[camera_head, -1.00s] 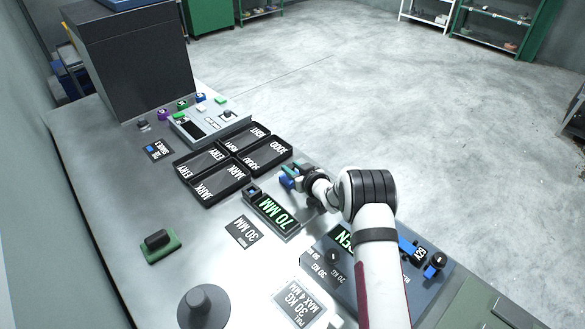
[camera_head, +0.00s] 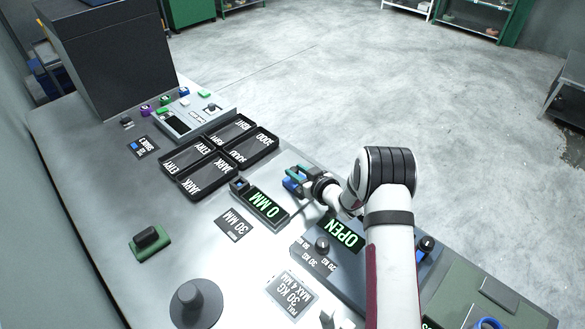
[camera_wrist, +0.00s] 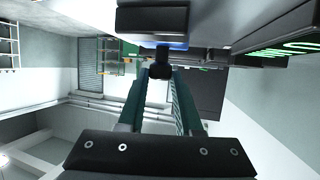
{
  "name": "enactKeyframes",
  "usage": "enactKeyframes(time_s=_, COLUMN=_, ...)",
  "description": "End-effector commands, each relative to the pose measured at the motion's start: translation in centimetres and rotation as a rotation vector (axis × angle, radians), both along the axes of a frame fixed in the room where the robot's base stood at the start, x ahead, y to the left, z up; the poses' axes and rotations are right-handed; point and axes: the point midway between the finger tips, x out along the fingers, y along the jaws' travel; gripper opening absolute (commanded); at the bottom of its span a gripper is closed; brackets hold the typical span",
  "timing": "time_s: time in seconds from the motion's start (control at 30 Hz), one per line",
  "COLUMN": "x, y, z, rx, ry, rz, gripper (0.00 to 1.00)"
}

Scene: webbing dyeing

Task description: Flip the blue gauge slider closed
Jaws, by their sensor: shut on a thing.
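The gauge (camera_head: 262,207) is a dark block on the bench with a green display that reads 0 MM. My gripper (camera_head: 297,179), with teal fingers, is low beside the gauge's far right side. A blue part of the slider (camera_head: 290,186) shows at the fingers. In the wrist view my gripper (camera_wrist: 160,82) has its fingers either side of a small dark knob (camera_wrist: 160,68), shut on it. A strip of blue (camera_wrist: 178,46) shows just behind the knob, under a dark block. Most of the slider is hidden by the fingers and the gauge body.
A second device (camera_head: 325,248) with a green OPEN display stands right of the gauge, partly behind my arm. Black labelled trays (camera_head: 222,160) lie to the left.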

Motion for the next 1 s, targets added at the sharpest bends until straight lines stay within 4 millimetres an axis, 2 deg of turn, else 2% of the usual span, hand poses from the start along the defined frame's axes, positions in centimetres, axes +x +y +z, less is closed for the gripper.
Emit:
enactKeyframes(time_s=0.13, x=-0.1, y=-0.3, z=-0.2, rx=0.0, ry=0.006, rz=-0.008, gripper=0.0)
enactKeyframes(time_s=0.17, x=-0.1, y=-0.3, z=-0.2, rx=0.0, ry=0.006, rz=-0.008, gripper=0.39)
enactKeyframes(time_s=0.3, x=-0.1, y=-0.3, z=-0.2, rx=0.0, ry=0.006, rz=-0.007, gripper=0.64)
enactKeyframes(time_s=0.63, x=-0.4, y=-0.5, z=0.1, rx=0.0, ry=0.005, rz=-0.005, gripper=0.64)
enactKeyframes(time_s=0.9, x=-4.9, y=-3.1, z=2.3, rx=0.0, ry=0.006, rz=-0.009, gripper=0.64)
enactKeyframes(time_s=1.0, x=-5.8, y=-3.6, z=2.6, rx=0.0, ry=0.005, rz=-0.007, gripper=0.64)
